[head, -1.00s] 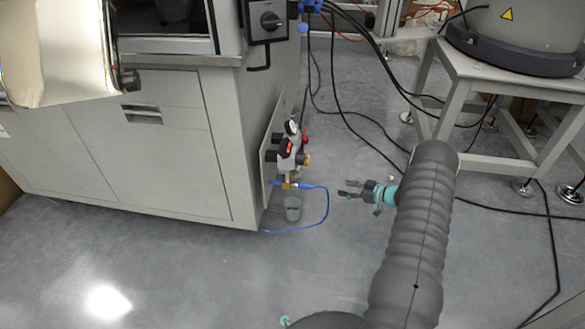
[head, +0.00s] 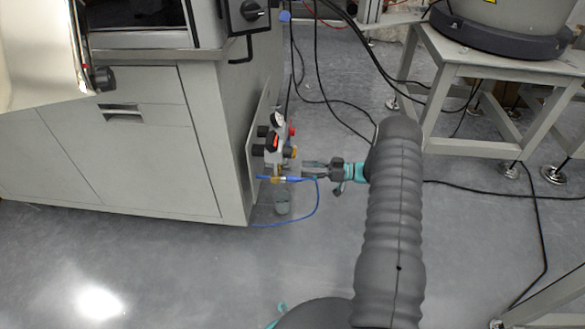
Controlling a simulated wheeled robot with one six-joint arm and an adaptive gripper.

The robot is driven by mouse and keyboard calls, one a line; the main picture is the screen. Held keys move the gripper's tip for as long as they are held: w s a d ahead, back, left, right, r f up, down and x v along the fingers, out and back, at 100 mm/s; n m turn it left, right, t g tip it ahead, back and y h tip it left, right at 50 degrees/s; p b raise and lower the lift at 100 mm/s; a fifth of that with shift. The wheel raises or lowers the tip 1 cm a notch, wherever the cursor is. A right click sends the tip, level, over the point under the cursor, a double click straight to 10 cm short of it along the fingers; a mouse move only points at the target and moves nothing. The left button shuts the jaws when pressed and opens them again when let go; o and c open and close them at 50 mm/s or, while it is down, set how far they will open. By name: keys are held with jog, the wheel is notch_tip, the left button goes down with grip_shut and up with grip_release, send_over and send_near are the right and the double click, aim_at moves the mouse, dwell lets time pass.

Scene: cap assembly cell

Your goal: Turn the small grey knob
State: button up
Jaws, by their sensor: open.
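The valve unit (head: 273,157) is mounted low on the side of the cabinet. It carries dark knobs (head: 262,131), a red knob (head: 292,131) and a yellow knob (head: 290,151). A small grey knob cannot be told apart on it at this size. My gripper (head: 307,169) is open and empty, with its fingers pointing left at the lower right of the unit. The fingertips lie close to the unit; whether they touch it is unclear.
A blue hose (head: 316,205) loops from the unit to the floor. A grey-green cup-like part (head: 282,201) hangs below it. The cabinet (head: 158,158) stands left. Black cables (head: 341,112) cross the floor behind, and a grey stand (head: 433,105) is at right. Front floor is clear.

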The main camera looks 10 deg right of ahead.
aim_at(286, 167)
jog(key=x, duration=0.6)
jog(key=shift+a, duration=0.15)
grip_shut()
